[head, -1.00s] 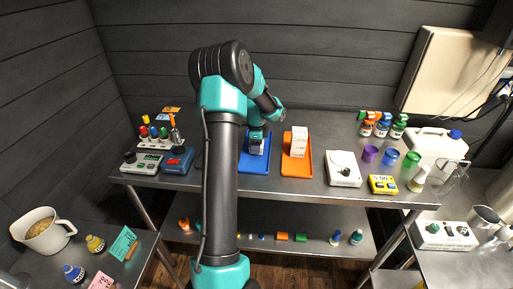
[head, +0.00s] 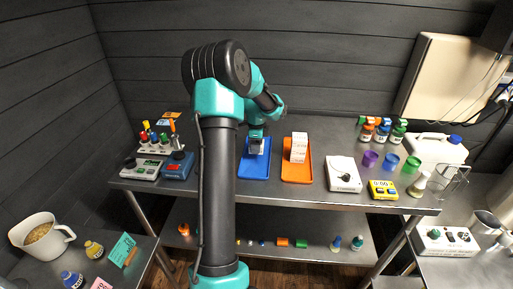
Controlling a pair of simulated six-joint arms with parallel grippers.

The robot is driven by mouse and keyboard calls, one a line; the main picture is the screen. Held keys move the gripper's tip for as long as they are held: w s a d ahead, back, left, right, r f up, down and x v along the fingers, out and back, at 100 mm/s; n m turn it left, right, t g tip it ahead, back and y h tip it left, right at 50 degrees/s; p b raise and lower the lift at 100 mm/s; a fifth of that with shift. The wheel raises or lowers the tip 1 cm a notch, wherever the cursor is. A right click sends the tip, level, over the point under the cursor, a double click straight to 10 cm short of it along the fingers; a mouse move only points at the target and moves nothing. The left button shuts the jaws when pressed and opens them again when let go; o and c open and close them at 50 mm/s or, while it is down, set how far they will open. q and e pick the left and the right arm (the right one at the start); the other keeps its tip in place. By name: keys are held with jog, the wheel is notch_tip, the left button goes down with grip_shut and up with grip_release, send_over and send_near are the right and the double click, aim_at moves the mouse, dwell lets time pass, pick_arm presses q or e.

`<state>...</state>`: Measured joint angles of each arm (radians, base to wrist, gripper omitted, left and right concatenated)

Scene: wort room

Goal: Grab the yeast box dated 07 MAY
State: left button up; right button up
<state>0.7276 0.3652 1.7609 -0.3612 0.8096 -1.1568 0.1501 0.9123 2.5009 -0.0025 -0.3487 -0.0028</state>
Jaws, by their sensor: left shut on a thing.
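Pale boxes with small print (head: 299,148) stand on an orange tray (head: 297,174); the print is too small to read a date. A blue tray (head: 254,170) lies to its left. My left gripper (head: 257,147) is over the back part of the blue tray, pointing down. It is shut on a small box-like thing, mostly hidden by the gripper, so I cannot tell its date. My right gripper is not in view.
Left of the trays are a blue device (head: 178,166) and a rack of coloured-cap tubes (head: 160,143). To the right stand a white device (head: 343,174), a yellow timer (head: 383,190), coloured cups (head: 391,160) and a white jug (head: 436,148). A lower shelf holds small items.

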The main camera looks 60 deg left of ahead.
pick_arm(q)
jog(key=s+d, duration=0.2)
jog(key=d, duration=0.2)
jog(key=s+d+r, duration=0.1)
jog(key=s+d, duration=0.2)
jog(key=d, duration=0.2)
jog(key=s+d, duration=0.2)
jog(key=d, duration=0.2)
jog(key=shift+s+d+r, duration=0.2)
jog(key=shift+s, duration=0.05)
